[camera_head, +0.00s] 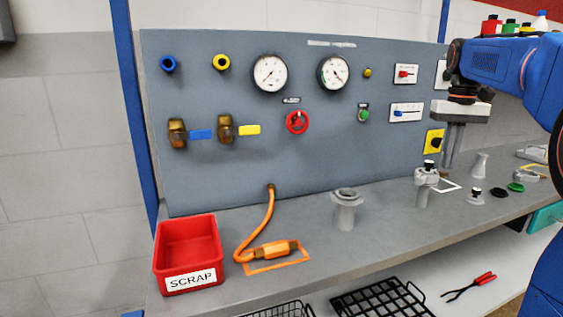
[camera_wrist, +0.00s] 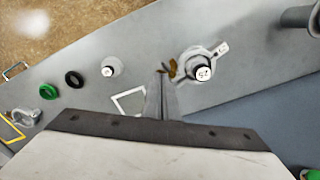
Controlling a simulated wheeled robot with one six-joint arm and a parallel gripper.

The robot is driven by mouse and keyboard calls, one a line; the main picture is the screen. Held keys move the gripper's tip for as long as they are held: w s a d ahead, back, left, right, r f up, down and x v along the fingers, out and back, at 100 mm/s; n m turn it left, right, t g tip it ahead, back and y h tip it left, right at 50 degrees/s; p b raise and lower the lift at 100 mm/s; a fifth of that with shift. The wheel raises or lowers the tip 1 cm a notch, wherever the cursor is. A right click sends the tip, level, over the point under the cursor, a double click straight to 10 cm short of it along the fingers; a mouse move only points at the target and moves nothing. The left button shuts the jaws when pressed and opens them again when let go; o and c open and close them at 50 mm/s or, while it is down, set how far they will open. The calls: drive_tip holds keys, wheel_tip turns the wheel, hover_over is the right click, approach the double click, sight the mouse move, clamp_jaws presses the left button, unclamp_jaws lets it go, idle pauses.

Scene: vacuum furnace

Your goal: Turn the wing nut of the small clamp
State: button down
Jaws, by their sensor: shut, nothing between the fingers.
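The small clamp (camera_wrist: 217,52) is a pale grey ring around a fitting with a dark-rimmed cap marked "25" in the wrist view. A brass wing nut (camera_wrist: 173,69) sticks out of its left side. In the head view the clamp (camera_head: 427,179) sits on top of a short grey post, and the wing nut is too small to make out. My gripper (camera_wrist: 162,74) is shut and empty, pointing down. In the wrist view its fingertips appear close beside the wing nut, on its left; I cannot tell whether they touch.
A grey panel (camera_head: 330,150) with gauges and valves stands behind the bench. A larger flanged post (camera_head: 346,205), a red SCRAP bin (camera_head: 188,255) and an orange-hosed tool (camera_head: 272,250) are to the left. Small caps (camera_head: 495,193) and a grey cone (camera_head: 479,165) lie right of the clamp.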

drive_tip(key=shift+f, duration=0.85)
idle(1.1)
wheel_tip(320, 180, up, 8)
idle(1.2)
